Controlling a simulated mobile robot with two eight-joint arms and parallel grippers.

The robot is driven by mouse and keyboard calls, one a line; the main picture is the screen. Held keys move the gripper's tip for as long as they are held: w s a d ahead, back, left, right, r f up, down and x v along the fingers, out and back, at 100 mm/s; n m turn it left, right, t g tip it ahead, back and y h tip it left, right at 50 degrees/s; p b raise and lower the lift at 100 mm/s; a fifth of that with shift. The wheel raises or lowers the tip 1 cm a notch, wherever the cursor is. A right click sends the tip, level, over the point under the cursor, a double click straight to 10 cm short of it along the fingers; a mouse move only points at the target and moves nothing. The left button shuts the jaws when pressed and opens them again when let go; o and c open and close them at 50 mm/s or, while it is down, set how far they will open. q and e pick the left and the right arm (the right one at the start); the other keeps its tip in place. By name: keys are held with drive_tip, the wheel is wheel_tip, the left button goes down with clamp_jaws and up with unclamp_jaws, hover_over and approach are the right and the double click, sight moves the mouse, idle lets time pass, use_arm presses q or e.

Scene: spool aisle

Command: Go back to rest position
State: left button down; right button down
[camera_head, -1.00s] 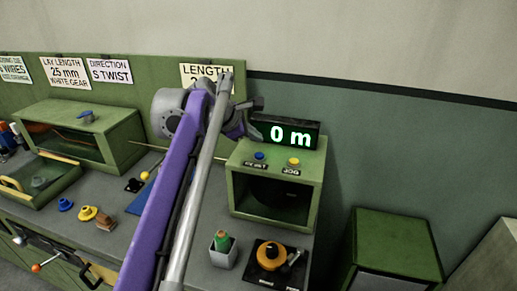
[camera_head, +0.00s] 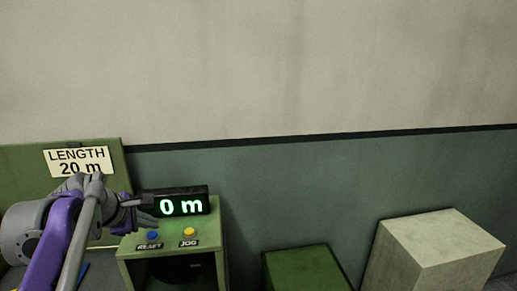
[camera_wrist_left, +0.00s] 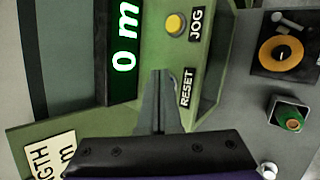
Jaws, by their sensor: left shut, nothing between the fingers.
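My left gripper (camera_head: 140,214) is shut and empty. It hovers above the green counter box (camera_head: 165,262), just left of the black display (camera_head: 181,202) reading "0 m" in green. In the left wrist view its closed fingers (camera_wrist_left: 160,76) point between the display (camera_wrist_left: 123,50) and the RESET label (camera_wrist_left: 186,87). The blue RESET button (camera_head: 153,236) lies below the fingertips in the head view, with a gap between them. My right gripper is not in view.
A "LENGTH 20 m" sign (camera_head: 79,161) is on the green back panel. A green box (camera_head: 305,268) and a pale block (camera_head: 435,250) stand to the right.

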use_arm(q)
drive_tip(key=s+d+f+m+g+y+p, duration=0.1)
drive_tip(key=s+d+f+m, duration=0.5)
drive_tip(key=s+f+m, duration=0.5)
drive_tip(key=s+d+f+m+g+p, duration=0.1)
drive_tip(key=s+d+f+m, duration=0.5)
drive_tip(key=s+f+m, duration=0.4)
drive_tip(key=s+f, duration=0.2)
drive_tip(key=s, duration=0.2)
drive_tip(key=shift+s+d+f+m+g+y+p, duration=0.15)
drive_tip(key=shift+s+f+m+g+y+p, duration=0.1)
drive_tip(key=shift+m+g+y+p, duration=0.15)
idle(0.4)
